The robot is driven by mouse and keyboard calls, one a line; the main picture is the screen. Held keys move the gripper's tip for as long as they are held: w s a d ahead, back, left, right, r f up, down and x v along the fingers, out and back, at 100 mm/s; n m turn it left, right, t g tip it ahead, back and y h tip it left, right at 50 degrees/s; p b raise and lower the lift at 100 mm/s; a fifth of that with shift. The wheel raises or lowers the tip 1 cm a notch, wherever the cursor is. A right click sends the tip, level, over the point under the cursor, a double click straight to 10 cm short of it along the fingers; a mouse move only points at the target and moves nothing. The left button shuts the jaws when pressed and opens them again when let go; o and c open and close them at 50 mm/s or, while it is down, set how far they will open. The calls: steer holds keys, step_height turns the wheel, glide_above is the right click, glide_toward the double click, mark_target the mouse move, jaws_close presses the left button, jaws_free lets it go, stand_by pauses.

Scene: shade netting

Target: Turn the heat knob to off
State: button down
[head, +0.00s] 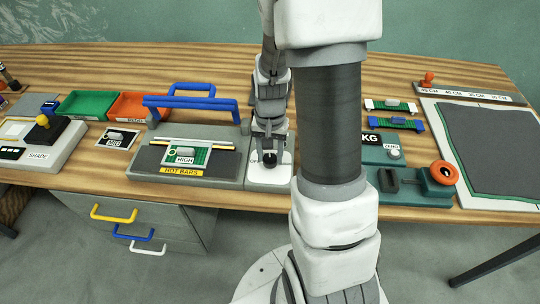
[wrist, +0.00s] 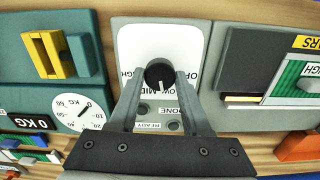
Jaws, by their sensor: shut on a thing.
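The heat knob (wrist: 159,72) is a round black knob with a white pointer line on a white panel (wrist: 138,38). In the wrist view the pointer faces the bottom of the picture, toward the partly hidden LOW and MID labels; I cannot tell which one exactly. The OFF label is at the knob's right, partly behind a finger. My gripper (wrist: 160,80) is shut on the knob, one finger on each side. In the head view my gripper (head: 269,150) reaches down onto the knob (head: 269,159), right of the hot-bar sealer (head: 143,164).
The sealer has a blue handle (head: 193,102) raised above its base and a HIGH card on it. Green (head: 87,104) and orange (head: 132,106) trays lie at the back left. Drawers (head: 130,222) hang below the front edge.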

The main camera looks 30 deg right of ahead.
mark_target(270, 158)
steer(key=n, duration=0.6)
steer(key=shift+n+b, duration=0.3)
steer(key=shift+b, duration=0.1)
steer(key=n, duration=0.6)
steer(key=shift+p, duration=0.35)
steer(key=shift+c, duration=1.8)
jaws_free()
step_height(270, 158, up, 18)
steer(key=p, duration=0.2)
steer(key=shift+f, duration=0.25)
